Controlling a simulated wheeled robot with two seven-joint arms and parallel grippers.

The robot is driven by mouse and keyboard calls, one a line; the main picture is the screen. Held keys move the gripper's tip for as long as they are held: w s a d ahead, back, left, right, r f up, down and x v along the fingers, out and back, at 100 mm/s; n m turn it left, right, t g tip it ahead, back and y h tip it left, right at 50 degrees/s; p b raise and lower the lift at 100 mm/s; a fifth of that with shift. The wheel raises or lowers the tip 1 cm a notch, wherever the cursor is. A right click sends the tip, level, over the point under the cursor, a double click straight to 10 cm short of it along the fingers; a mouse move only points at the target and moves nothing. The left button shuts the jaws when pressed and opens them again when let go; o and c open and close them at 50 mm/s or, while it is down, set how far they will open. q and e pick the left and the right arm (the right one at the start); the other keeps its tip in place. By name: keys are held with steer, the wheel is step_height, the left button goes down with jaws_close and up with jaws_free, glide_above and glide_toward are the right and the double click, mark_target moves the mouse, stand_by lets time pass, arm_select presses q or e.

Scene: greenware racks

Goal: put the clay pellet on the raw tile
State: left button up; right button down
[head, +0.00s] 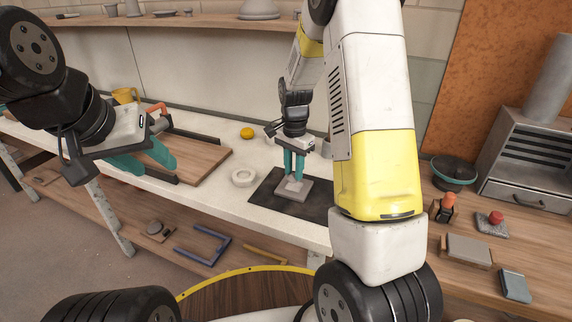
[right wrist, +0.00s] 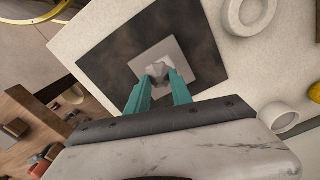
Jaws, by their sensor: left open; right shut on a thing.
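The raw tile (head: 301,191) is a light grey square lying on a dark mat (head: 262,197) on the white bench. It also shows in the right wrist view (right wrist: 176,50). My right gripper (head: 294,177) points down over the tile, its teal fingers shut on the clay pellet (right wrist: 157,69), a small grey faceted lump. In the right wrist view the pellet overlaps the tile; I cannot tell whether it touches it. In the head view the fingers mostly hide the pellet. My left gripper (head: 158,160) is open and empty at the left, above the bench's front edge.
A white ring (head: 243,177) lies left of the mat, with a yellow-orange round thing (head: 247,133) behind. A wooden board (head: 200,157) lies further left. A dark bowl (head: 454,171) and small blocks stand on the right wooden table.

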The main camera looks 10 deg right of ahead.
steer(key=shift+w+d+f, duration=0.1)
steer(key=shift+w+d, duration=0.25)
steer(key=shift+w, duration=0.15)
steer(key=shift+f, duration=1.75)
steer(key=shift+f, duration=0.1)
steer(key=c, duration=1.1)
jaws_free()
steer(key=shift+c, duration=0.2)
